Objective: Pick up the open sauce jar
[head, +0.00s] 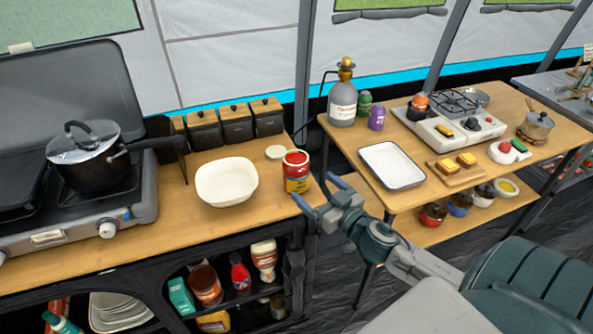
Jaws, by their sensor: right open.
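The open sauce jar (297,172) is red with a yellow label and stands upright near the right end of the left counter. Red sauce shows at its open mouth. A pale round lid (275,152) lies on the counter just behind and left of it. My right gripper (316,194) is open and empty, with its blue-tipped fingers just right of and in front of the jar. One fingertip is close to the jar's lower part; I cannot tell if they touch. My left gripper is not in view.
A white bowl (227,182) stands left of the jar, with several dark canisters (236,122) behind. A black pot (92,158) sits on the stove at left. A gap separates the counter from the right table (408,199), which holds a white tray (391,165).

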